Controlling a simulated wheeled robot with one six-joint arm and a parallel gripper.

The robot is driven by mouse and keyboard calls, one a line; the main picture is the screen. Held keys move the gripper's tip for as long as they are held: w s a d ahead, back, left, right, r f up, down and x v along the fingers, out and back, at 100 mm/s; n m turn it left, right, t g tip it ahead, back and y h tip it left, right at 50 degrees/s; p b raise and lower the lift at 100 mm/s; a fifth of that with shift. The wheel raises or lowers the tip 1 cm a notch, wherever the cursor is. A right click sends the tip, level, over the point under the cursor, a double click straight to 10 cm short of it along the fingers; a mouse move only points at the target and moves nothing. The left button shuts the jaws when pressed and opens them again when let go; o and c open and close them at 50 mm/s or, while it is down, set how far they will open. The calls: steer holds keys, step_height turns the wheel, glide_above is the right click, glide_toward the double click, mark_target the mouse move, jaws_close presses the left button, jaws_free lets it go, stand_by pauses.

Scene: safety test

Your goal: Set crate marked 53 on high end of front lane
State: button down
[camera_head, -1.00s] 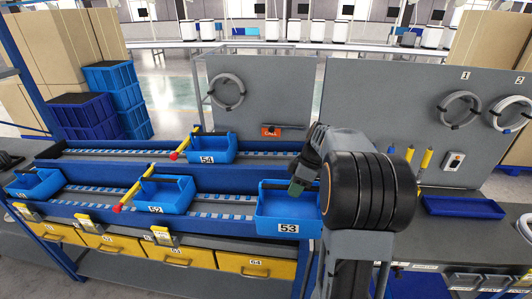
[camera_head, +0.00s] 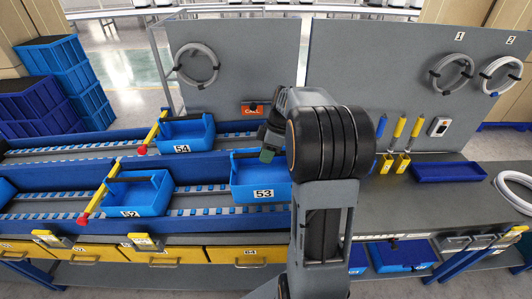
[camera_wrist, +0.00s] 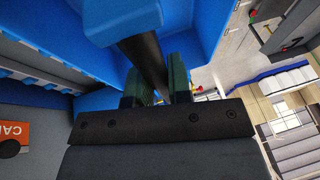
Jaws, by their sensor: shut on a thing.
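The blue crate marked 53 (camera_head: 262,193) is at the right end of the front lane (camera_head: 205,212), beside my gripper. My gripper (camera_head: 267,153) is shut on the crate's black handle bar; in the wrist view the green finger pads (camera_wrist: 158,84) close around the dark bar (camera_wrist: 145,55). The crate looks roughly level. I cannot tell whether its base touches the rollers. The crate marked 52 (camera_head: 135,195) sits to its left on the same lane, at a yellow stop bar (camera_head: 98,195) with a red end. My arm hides the crate's right side.
The crate marked 54 (camera_head: 185,133) stands on the back lane, by another yellow stop bar (camera_head: 151,134). Grey panels stand behind, one with an orange call box (camera_head: 254,110). A bench with a blue tray (camera_head: 448,171) is at the right. Yellow drawers (camera_head: 175,256) are below.

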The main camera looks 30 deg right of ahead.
steer(key=shift+f+b, duration=2.4)
steer(key=shift+f, duration=0.95)
